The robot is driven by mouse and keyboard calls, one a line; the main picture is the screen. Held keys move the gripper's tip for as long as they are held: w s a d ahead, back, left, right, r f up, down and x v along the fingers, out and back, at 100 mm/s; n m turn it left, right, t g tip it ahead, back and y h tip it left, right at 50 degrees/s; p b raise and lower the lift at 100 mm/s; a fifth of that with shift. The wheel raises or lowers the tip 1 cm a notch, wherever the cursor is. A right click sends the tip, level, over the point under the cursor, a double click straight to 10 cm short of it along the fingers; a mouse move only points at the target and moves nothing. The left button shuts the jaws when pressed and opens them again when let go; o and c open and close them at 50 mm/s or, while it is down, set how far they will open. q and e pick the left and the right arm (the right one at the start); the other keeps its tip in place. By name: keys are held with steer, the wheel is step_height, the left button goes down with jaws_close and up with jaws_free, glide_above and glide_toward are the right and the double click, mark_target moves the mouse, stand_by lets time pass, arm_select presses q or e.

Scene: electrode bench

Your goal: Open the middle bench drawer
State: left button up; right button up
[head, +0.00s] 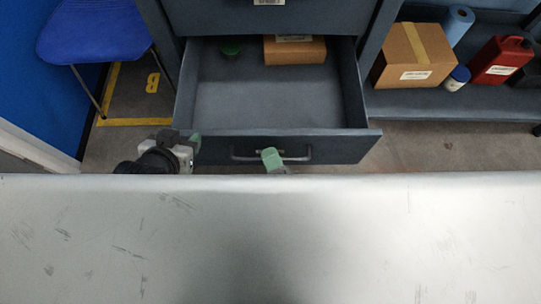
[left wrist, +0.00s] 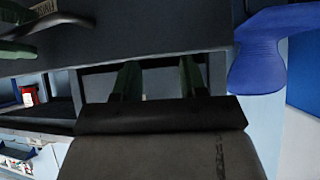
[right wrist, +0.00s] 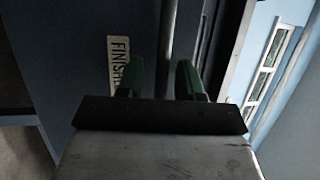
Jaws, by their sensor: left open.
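The middle bench drawer (head: 250,105) is pulled well out below a closed drawer (head: 262,20). A bar handle (head: 240,156) crosses its front. My right gripper (head: 273,160) is at the handle's middle, one green finger showing over the bar. In the right wrist view its fingers (right wrist: 158,80) stand apart in front of the drawer face, beside a "FINISH" label (right wrist: 118,62); whether they press on the bar is not clear. My left gripper (head: 190,148) is open and empty near the front's left end; its spread fingers also show in the left wrist view (left wrist: 160,80).
The drawer holds a cardboard box (head: 295,50) and a small green round item (head: 231,49). A pale bench top (head: 270,225) fills the foreground. A blue chair (head: 95,35) stands left; a shelf on the right holds a carton (head: 412,58) and red jug (head: 497,62).

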arm_select(q)
steer(key=shift+s+a+f+g+y+p, duration=0.15)
steer(key=shift+s+a+f+g+p, duration=0.15)
steer(key=shift+s+g, duration=0.3)
steer(key=shift+s+a+f+g+y+p, duration=0.1)
steer(key=shift+s+a+f+g+y, duration=0.1)
steer(key=shift+s+f+g, duration=0.35)
arm_select(e)
steer(key=v, duration=1)
steer(key=shift+s, duration=0.35)
arm_select(q)
steer(key=shift+s+r, duration=0.1)
steer(key=shift+r, duration=0.05)
arm_select(e)
steer(key=shift+d+f, duration=0.1)
steer(key=shift+d, duration=0.05)
